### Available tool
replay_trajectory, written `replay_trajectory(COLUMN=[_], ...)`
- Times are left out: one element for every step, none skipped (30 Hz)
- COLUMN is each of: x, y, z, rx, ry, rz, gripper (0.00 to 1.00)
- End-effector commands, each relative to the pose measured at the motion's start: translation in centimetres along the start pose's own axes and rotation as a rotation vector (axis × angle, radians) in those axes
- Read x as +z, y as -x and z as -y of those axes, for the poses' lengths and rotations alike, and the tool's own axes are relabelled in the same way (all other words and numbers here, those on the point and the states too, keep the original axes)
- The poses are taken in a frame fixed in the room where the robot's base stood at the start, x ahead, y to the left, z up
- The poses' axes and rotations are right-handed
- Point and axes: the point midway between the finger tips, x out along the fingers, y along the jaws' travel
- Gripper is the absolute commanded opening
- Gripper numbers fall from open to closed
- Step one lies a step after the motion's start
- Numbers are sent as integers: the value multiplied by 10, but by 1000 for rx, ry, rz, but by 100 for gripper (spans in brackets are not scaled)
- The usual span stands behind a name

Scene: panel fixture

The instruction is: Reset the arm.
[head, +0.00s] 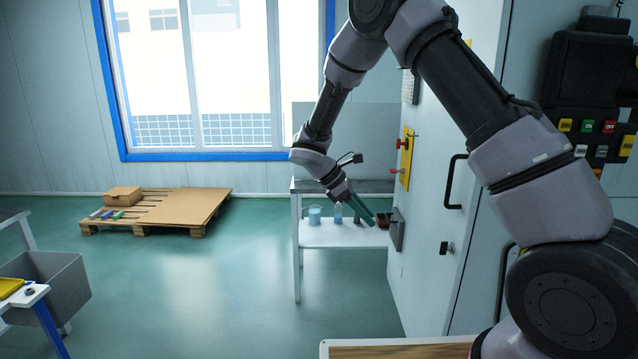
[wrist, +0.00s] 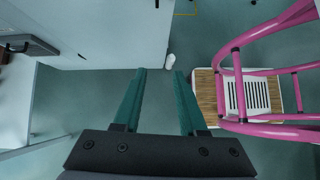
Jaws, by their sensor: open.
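My gripper (head: 368,215) hangs from the bent arm in the middle of the head view, near the front of the pale cabinet (head: 436,180). Its two green fingers point down and to the right, close to a dark fitting on a grey plate (head: 397,230). I cannot tell from the head view whether they touch it. In the wrist view my gripper (wrist: 161,75) has its fingers apart, with only floor and a small white object (wrist: 170,60) showing between and beyond the tips. It holds nothing.
A yellow plate with red knobs (head: 406,158) is on the cabinet. A white table (head: 298,235) with a cup (head: 315,215) and a bottle (head: 338,213) stands behind the gripper. A pink tubular frame (wrist: 240,90) is at the wrist view's right. Open floor (head: 200,290) lies left.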

Motion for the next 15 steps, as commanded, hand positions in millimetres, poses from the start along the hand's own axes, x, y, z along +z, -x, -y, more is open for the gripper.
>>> replay_trajectory(x=[7, 10, 15, 20, 24, 31, 36, 41, 49, 55, 62, 71, 78, 87, 99], y=[3, 5, 7, 9, 10, 14, 16, 18, 22, 24, 27, 31, 34, 37, 43], z=[0, 0, 1, 2, 2, 3, 4, 6, 7, 8, 10, 13, 14, 17, 21], rx=[-5, -8, -12, -16, -21, -27, -32, -38, -45, -51, -58, -68, -75, -84, -98], ry=[-23, -38, -56, -73, -90, -119, -140, -162, -195, -221, -248, -288, -321, -357, -413], rz=[-14, -24, -35, -46, -57, -74, -86, -101, -120, -137, -153, -177, -197, -219, -252], gripper=[41, 41, 41, 41, 41, 41, 41, 41, 41, 41, 41, 41, 41, 41, 41])
